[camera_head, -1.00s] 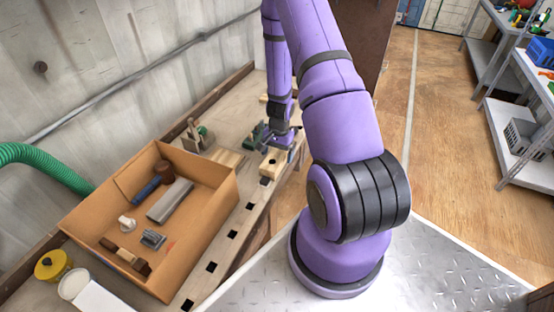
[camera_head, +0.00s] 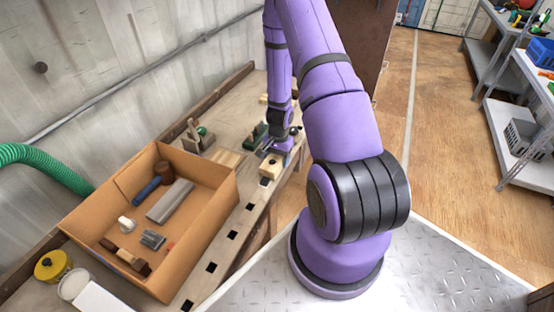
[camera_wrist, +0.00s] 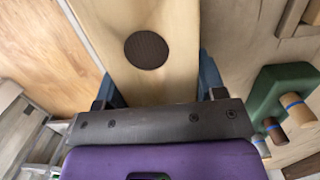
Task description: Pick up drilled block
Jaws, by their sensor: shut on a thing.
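The drilled block (camera_wrist: 165,85) is pale wood with a dark round hole. It fills the middle of the wrist view and runs out of the top of that picture. My gripper (camera_wrist: 160,88) is shut on it, with one blue fingertip on each side of the block. In the head view the block (camera_head: 270,168) is small, at the right edge of the workbench, just in front of my gripper (camera_head: 276,150). My arm and hand hide part of it there. I cannot tell whether its underside touches the bench.
A cardboard box (camera_head: 213,215) with several parts inside stands on the workbench (camera_head: 236,198). A green block with pegs (camera_wrist: 283,100) lies to the right of my gripper in the wrist view. A wooden piece with uprights (camera_head: 194,138) stands behind the box. Shelves (camera_head: 520,150) stand at the far right.

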